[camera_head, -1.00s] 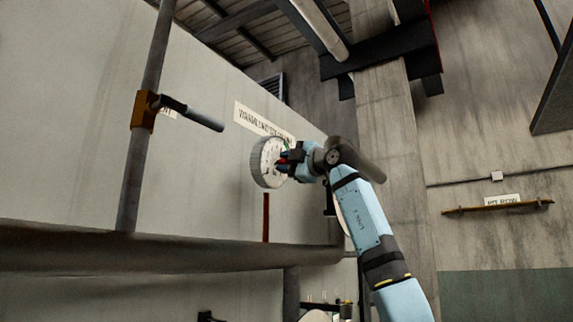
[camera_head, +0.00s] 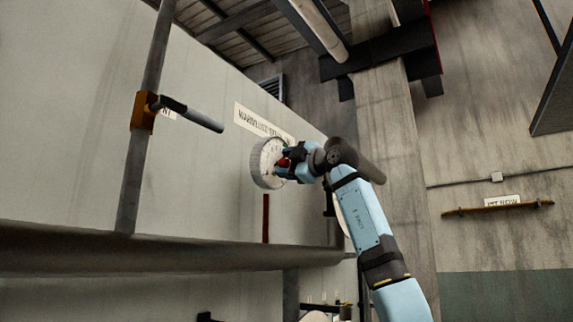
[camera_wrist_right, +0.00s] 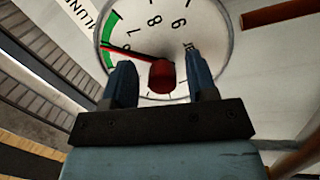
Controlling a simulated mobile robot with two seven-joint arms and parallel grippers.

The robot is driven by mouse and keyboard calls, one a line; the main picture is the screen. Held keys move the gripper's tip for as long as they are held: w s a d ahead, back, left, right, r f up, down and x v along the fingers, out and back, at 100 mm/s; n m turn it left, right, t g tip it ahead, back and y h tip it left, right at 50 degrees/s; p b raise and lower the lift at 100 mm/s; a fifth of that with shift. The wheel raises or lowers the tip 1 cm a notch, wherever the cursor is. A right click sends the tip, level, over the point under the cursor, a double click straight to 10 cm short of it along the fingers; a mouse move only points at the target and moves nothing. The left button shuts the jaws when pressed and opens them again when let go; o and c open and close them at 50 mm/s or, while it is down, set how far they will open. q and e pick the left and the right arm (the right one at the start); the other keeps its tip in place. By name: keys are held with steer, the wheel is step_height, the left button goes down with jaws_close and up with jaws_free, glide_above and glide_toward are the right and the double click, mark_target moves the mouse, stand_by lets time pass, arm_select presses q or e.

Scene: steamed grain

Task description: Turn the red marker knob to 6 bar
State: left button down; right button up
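The round white gauge (camera_head: 264,162) is on the pale wall in the head view, and its dial fills the top of the right wrist view (camera_wrist_right: 135,22). The red knob (camera_wrist_right: 162,76) stands at the dial's middle. A thin red marker line (camera_wrist_right: 128,51) runs from near it to the green band (camera_wrist_right: 109,48), with a dark line close by. Dial numbers are tilted and partly hidden. My right gripper (camera_wrist_right: 163,78) is open, one finger each side of the red knob, with visible gaps. In the head view, it (camera_head: 284,165) is at the dial face. My left gripper is out of view.
A lettered sign (camera_head: 263,123) is on the wall above the gauge. A thick horizontal pipe (camera_head: 160,255) runs below it. A lever handle (camera_head: 190,114) on an upright pipe is at the left. A concrete column (camera_head: 385,120) stands behind my right arm.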

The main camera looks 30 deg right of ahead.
steer(key=shift+s+d+f, duration=0.1)
steer(key=shift+s+f, duration=0.1)
steer(key=shift+s, duration=0.25)
steer(key=b+v, duration=0.3)
steer(key=v, duration=0.9)
steer(key=shift+s, duration=0.4)
steer(key=shift+d, duration=0.1)
